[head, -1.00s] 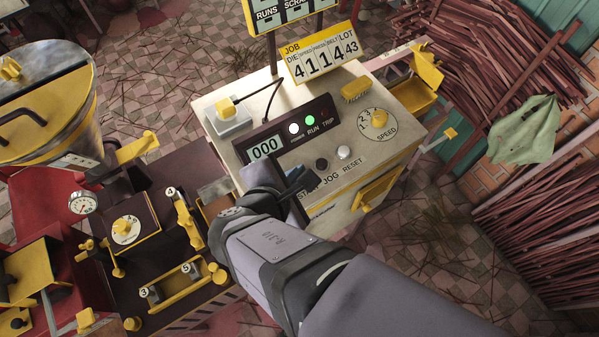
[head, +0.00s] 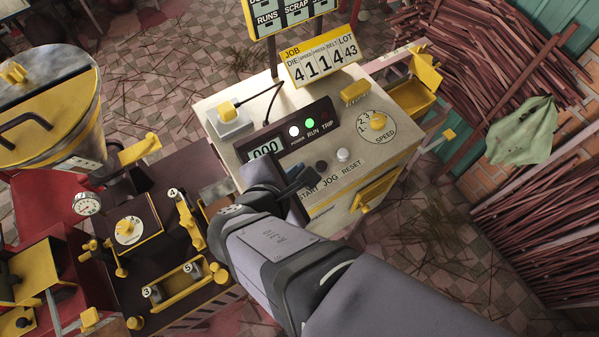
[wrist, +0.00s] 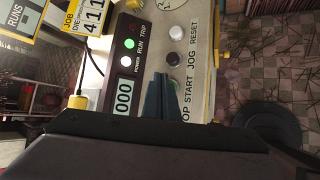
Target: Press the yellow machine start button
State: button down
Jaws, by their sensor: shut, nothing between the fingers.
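The control cabinet (head: 213,101) is a pale box with yellow fittings. Its sloped top carries a STOP, START, JOG and RESET button row. My gripper (head: 308,178) is shut and empty over the START end of this row. In the wrist view its dark fingertips (wrist: 161,78) lie beside the START label (wrist: 188,90) and cover most of that button's place. I cannot tell whether they touch it. The dark JOG button (head: 321,166) and white RESET button (head: 343,155) are clear of the fingers. The STOP button is hidden.
The green RUN lamp (head: 310,124) and white POWER lamp (head: 294,131) are bright. A yellow speed knob (head: 378,121) stands to the right. A dark machine with yellow levers (head: 129,229) stands close left.

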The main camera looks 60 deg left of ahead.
jog(key=shift+r, duration=0.15)
notch_tip(320, 180, up, 5)
jog(key=p, duration=0.4)
dwell(0.8)
jog(key=w+d+f+m+g+h+b, duration=0.1)
jog(key=w+d+f+m+h, duration=0.2)
jog(key=w+d+m, duration=0.45)
jog(key=w+d+f+m+g+h, duration=0.1)
jog(key=w+d+f+m+h, duration=0.3)
jog(key=w+d, duration=0.65)
jog(key=d+f+m+g+b, duration=0.1)
jog(key=d+f+m+g, duration=0.1)
jog(key=d+m, duration=0.9)
jog(key=d+f+m+g+y+b, duration=0.1)
jog(key=d+f+m+g, duration=0.1)
jog(key=d+m, duration=0.9)
jog(key=shift+s+d+m+g+y, duration=0.4)
jog(key=shift+d+g, duration=0.3)
jog(key=shift+d, duration=0.45)
